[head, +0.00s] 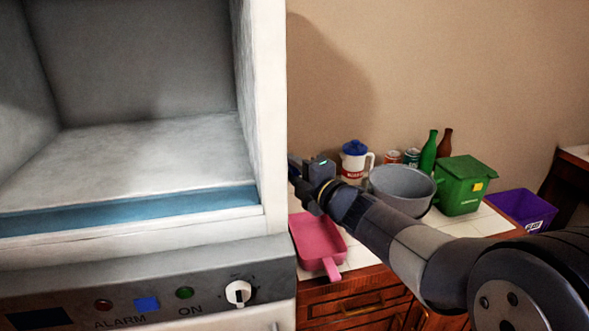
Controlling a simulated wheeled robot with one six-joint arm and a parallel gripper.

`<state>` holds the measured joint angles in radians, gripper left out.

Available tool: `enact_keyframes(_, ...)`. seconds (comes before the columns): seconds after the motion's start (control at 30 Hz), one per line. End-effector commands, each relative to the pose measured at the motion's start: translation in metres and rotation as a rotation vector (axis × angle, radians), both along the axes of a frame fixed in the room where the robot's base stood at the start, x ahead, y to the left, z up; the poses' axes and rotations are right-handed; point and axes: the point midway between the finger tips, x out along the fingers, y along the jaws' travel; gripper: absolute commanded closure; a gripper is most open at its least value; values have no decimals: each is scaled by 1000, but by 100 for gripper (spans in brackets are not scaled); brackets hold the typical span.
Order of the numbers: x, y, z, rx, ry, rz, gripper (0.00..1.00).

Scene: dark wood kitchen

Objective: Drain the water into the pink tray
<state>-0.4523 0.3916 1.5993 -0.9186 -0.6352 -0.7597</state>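The pink tray (318,242) lies on the counter with its handle toward the front edge. A grey pot (408,203) stands on the counter to the right of it, partly hidden behind my arm. No water can be made out in the pot or the tray. My gripper (297,178) is above the back of the tray, close to the white appliance's right edge. Its fingers are small and dark, so I cannot tell whether they are open or shut. No object shows clearly in it.
A white machine (262,130) with an open chamber fills the left. Behind the pot are a blue-lidded white jug (354,160), cans (411,157), a green bottle (428,152) and a brown bottle (445,142). A green bin (461,187) and purple box (522,208) stand right.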

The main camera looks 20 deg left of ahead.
Motion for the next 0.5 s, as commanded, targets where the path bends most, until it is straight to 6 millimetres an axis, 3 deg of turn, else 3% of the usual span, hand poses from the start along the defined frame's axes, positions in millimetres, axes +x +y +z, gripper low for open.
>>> enact_keyframes(0.17,0,0,0,0,0,0,69)
enact_keyframes(0.5,0,0,0,1,1,-1,97)
